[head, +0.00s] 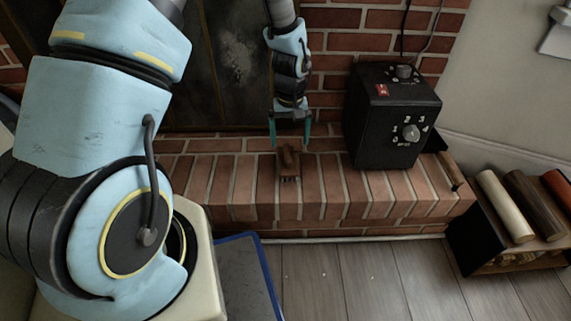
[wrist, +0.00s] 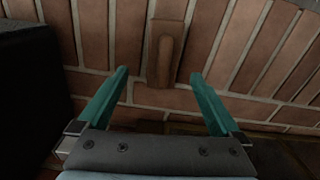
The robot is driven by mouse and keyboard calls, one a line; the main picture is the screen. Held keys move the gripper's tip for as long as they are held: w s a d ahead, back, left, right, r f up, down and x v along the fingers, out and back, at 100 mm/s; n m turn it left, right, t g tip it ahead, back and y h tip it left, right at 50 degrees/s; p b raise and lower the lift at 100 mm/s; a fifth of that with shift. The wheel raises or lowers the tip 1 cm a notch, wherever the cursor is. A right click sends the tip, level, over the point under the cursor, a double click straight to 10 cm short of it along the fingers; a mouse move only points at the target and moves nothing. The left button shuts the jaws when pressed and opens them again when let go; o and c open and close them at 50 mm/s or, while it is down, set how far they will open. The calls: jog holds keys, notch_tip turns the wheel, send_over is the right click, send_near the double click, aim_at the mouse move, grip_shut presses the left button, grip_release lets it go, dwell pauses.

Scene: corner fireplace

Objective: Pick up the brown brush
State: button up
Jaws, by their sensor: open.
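The brown brush (head: 288,162) lies on the brick hearth, with dark bristles showing at its near end in the head view. It also shows in the wrist view (wrist: 165,54), upper middle, its length running up and down the picture. My gripper (head: 290,146) is above the hearth at the brush, with its two teal fingers spread. In the wrist view my gripper (wrist: 157,74) is open and empty, and the brush lies between and beyond the fingertips. I cannot tell how far above the brush the fingertips are.
A black box with dials (head: 393,115) stands on the hearth (head: 235,185) to the right of the brush. A wooden-handled tool (head: 451,170) lies farther right. A log rack (head: 480,235) stands on the floor at right. The brick wall is close behind.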

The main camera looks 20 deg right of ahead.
aim_at(289, 151)
notch_tip(289, 151, down, 4)
jog(key=shift+b, duration=0.55)
jog(key=f+b, duration=0.2)
jog(key=f, duration=0.3)
jog(key=shift+w+a+f+b, duration=0.15)
jog(key=shift+a+b, duration=0.1)
jog(key=shift+b, duration=0.15)
jog(key=c, duration=1.5)
notch_tip(289, 151, up, 10)
jog(key=p, duration=0.4)
jog(key=shift+c, duration=0.2)
